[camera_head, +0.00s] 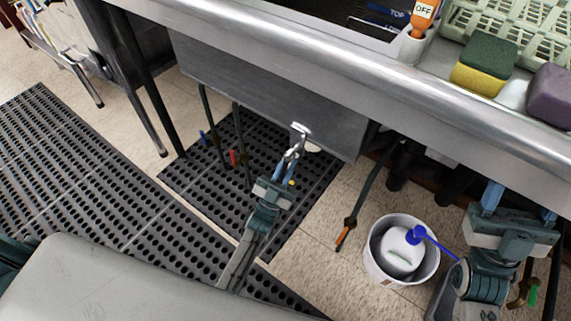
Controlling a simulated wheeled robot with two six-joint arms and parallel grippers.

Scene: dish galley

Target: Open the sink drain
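The grey metal sink basin (270,95) hangs below the counter; its inside shows only in part at the top. A small bright metal piece (301,128), perhaps the drain handle, shows at the basin's lower edge, with a pale round part (313,148) beside it. My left gripper (294,150) reaches up from below to this piece, its narrow fingers close together at it. I cannot tell whether they hold it. My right gripper (520,204) has its fingers spread apart below the counter's front edge at the right, with nothing seen between them.
Pipes with blue (203,136), red (233,157) and orange (343,237) handles hang below the sink. A white bucket (375,267) holding a jug (400,250) stands on the floor. Sponges (485,62) and a green rack (540,25) are on the counter.

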